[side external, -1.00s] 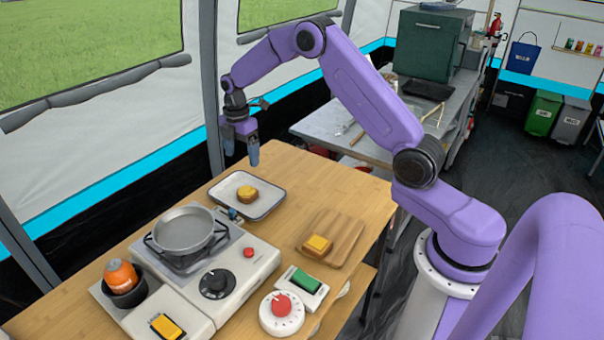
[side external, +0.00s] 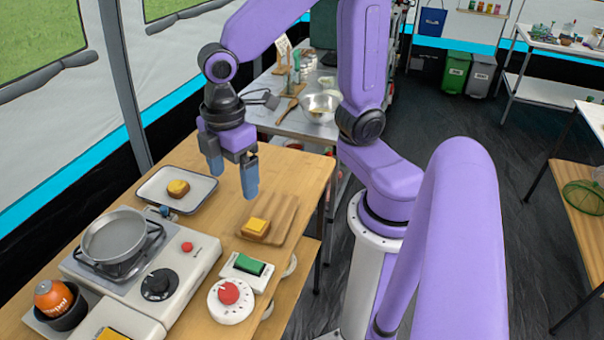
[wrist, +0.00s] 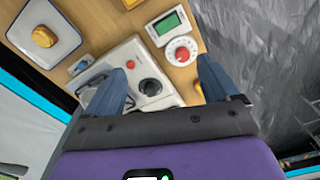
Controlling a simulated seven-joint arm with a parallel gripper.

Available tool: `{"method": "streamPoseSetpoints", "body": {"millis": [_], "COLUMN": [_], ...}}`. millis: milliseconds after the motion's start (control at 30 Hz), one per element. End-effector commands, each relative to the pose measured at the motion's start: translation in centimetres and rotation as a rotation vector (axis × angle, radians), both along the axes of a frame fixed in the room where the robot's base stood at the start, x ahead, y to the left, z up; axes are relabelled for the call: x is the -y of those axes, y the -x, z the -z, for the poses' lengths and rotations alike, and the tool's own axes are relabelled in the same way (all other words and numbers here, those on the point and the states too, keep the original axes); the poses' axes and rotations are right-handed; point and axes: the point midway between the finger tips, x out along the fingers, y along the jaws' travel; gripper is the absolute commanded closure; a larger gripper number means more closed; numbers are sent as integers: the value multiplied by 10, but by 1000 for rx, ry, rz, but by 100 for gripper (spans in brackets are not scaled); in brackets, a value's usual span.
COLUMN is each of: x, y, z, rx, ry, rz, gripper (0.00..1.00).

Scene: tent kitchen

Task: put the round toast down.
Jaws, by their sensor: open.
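A round golden toast (side external: 178,187) lies on a white rectangular tray (side external: 152,192) with a dark rim, at the back left of the table. It also shows in the wrist view (wrist: 44,37), at the top left. My gripper (side external: 233,178) is open, with nothing between its blue fingers, and hangs above the table between the tray and the wooden board. The toast is apart from the fingers. In the wrist view the fingers (wrist: 160,70) stand wide apart over the stove area.
A square toast with a yellow top (side external: 256,228) sits on a wooden board (side external: 283,217). A pan (side external: 114,236) stands on a stove (side external: 188,262). A green-screened device (side external: 248,267) and a red-knobbed timer (side external: 230,295) are in front. An orange item (side external: 52,296) sits in a dark cup.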

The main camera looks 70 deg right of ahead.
Motion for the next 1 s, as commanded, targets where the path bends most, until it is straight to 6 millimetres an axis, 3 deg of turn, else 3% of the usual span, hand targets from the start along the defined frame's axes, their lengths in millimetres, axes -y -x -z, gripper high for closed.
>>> {"method": "streamPoseSetpoints", "body": {"millis": [33,100,200,333,500,1000], "x": [5,13,25,38,44,44], "y": [23,49,79,104,115,115], "z": [-2,-1,1,4,6,6], "rx": [2,1,-1,-3,-5,-5], "ry": [-5,-8,-10,-12,-12,-11], "rz": [12,40,73,106,124,125], "gripper": [12,12,12,12,12,12]}}
